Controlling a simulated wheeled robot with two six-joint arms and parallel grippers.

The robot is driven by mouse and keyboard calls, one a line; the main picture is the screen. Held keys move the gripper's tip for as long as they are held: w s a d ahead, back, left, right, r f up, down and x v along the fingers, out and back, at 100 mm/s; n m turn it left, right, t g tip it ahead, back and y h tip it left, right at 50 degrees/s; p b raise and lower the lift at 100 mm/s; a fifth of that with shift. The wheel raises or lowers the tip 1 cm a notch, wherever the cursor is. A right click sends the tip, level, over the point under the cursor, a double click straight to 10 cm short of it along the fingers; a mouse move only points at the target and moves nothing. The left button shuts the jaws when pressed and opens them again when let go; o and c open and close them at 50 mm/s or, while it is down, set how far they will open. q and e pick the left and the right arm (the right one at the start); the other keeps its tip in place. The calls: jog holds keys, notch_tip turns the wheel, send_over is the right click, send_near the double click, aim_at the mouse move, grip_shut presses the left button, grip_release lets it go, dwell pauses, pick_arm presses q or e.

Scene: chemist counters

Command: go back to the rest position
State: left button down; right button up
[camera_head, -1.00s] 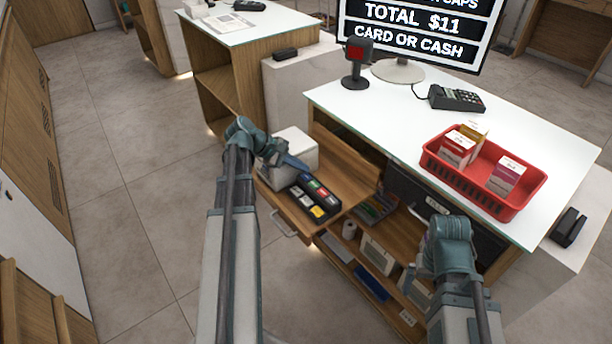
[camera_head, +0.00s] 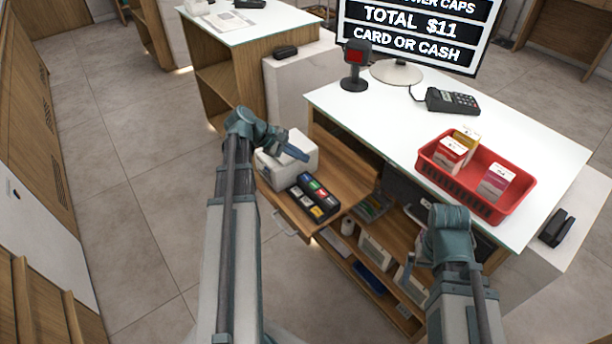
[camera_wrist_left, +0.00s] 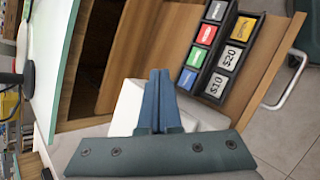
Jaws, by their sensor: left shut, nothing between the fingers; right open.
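My left gripper (camera_head: 294,152) is shut and empty. Its blue fingers are above the open wooden drawer (camera_head: 345,171), beside a white box-shaped device (camera_head: 300,142). In the left wrist view the shut fingers (camera_wrist_left: 160,76) point toward the drawer, apart from the black tray (camera_wrist_left: 226,55) of coloured and dollar-marked blocks. That tray (camera_head: 309,198) also shows in the head view, inside the drawer. My right gripper (camera_head: 413,262) is open low in front of the counter shelves, largely hidden by its own wrist; I see nothing held.
The white counter (camera_head: 400,122) carries a red basket (camera_head: 466,192) with several small boxes, a card terminal (camera_head: 452,100), a scanner (camera_head: 354,66) and a screen (camera_head: 408,28). The drawer juts out toward my left arm. Open floor (camera_head: 130,170) lies to the left.

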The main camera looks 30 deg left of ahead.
dwell(0.5)
pick_arm(q)
jog(key=d+m, duration=0.1)
jog(key=d, duration=0.2)
jog(key=d+m+g, duration=0.1)
jog(key=d, duration=0.2)
jog(key=s+d+f+m+g+p, duration=0.1)
jog(key=d+m, duration=0.1)
jog(key=d, duration=0.1)
jog(key=shift+s+d+f, duration=0.1)
jog(key=shift+d, duration=0.2)
jog(key=s+d+m+g+y+p, duration=0.1)
jog(key=s+d+m+g+y, duration=0.1)
jog(key=s+d+m+y, duration=0.2)
jog(key=s+d+m+g+y+p, duration=0.2)
jog(key=s+d+m+y, duration=0.2)
jog(key=s+d+m, duration=0.6)
jog(key=shift+s+d+f+m, duration=0.4)
jog(key=shift+d+m, duration=1.3)
jog(key=shift+d, duration=2.4)
